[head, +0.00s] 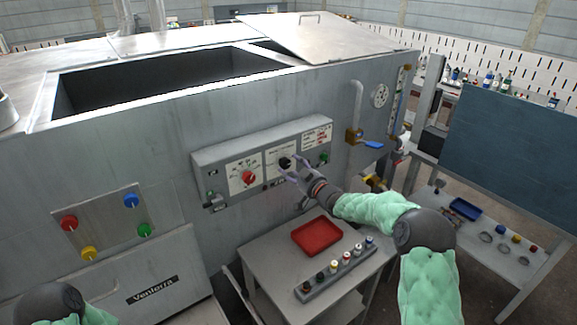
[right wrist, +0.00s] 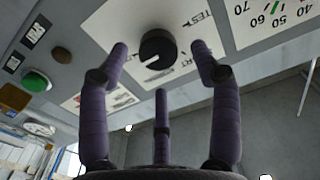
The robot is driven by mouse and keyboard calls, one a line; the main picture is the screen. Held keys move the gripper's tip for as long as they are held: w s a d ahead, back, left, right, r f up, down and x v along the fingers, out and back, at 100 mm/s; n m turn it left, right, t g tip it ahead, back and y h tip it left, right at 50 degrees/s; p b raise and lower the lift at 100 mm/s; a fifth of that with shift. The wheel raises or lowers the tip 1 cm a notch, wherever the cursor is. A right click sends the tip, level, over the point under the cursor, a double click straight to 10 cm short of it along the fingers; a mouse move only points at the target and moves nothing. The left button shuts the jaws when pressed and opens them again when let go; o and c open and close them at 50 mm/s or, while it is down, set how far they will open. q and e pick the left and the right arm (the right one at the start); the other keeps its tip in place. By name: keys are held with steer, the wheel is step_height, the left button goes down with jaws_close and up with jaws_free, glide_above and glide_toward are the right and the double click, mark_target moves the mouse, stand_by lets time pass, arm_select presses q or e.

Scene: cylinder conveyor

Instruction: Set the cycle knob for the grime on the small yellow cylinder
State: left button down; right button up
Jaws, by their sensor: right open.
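The grey control panel (head: 222,172) on the machine's front carries a black knob (head: 285,162) with printed labels around it. My right gripper (head: 288,170) is open in front of this knob. In the right wrist view the black knob (right wrist: 157,47) lies beyond and between the open fingers (right wrist: 160,65), with no clear contact. My left gripper is out of view.
A red knob (head: 249,177) and a green button (head: 323,158) flank the black knob. Below, a cart (head: 262,250) holds a red tray (head: 317,236) and a rack (head: 335,272) of several small cylinders. A blue-handled valve (head: 368,143) is right of the panel.

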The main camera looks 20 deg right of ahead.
mark_target(285, 163)
steer(key=shift+x, duration=1.15)
steer(key=c, duration=1.1)
steer(key=shift+r+n+b, duration=0.15)
steer(key=shift+n+b, duration=0.25)
steer(key=shift+c, duration=0.2)
